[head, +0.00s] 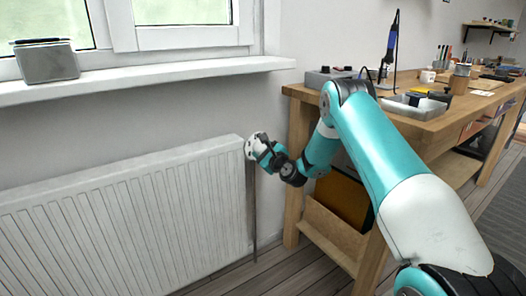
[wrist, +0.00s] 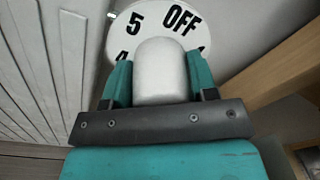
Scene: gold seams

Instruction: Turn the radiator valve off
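The radiator valve (head: 250,147) is a white round head at the top right end of the white radiator (head: 120,220). In the wrist view its pale dial face (wrist: 156,17) shows "5" at upper left and "OFF" at upper right, with parts of other marks lower down. A rounded white knob (wrist: 160,70) stands out in front of the dial and hides its middle. My gripper (wrist: 160,85) has its teal fingers on both sides of this knob, closed against it. In the head view my gripper (head: 264,153) is at the valve, its fingertips hard to make out.
A wooden workbench (head: 440,122) with tools stands right of the valve, close to my arm. A window sill (head: 150,82) runs above the radiator, with a grey metal box (head: 46,62) on it. A thin dark pipe (head: 252,210) drops from the valve to the floor.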

